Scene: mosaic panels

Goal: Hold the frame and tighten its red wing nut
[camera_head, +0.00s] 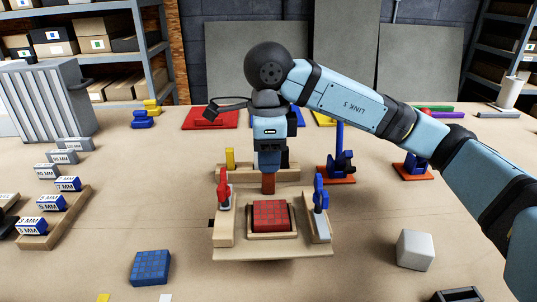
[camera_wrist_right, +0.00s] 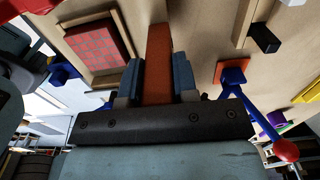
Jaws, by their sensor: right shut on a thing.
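The wooden frame (camera_head: 285,236) lies on the table with a red mosaic panel (camera_head: 270,216) in it; the panel also shows in the right wrist view (camera_wrist_right: 97,47). A red wing nut (camera_head: 223,189) stands on the wooden block at the frame's left, and a blue wing nut (camera_head: 320,195) on the block at its right. My right gripper (camera_head: 269,172) points down behind the panel, apart from the red wing nut. It is shut on a red-brown bar (camera_wrist_right: 158,62), whose lower part shows below the fingers. My left gripper is not in view.
A blue mosaic panel (camera_head: 151,267) lies front left and a pale cube (camera_head: 414,249) front right. A blue stand on an orange base (camera_head: 337,175) is close to my right gripper. Labelled blocks (camera_head: 45,203) line the left. Free table lies left of the frame.

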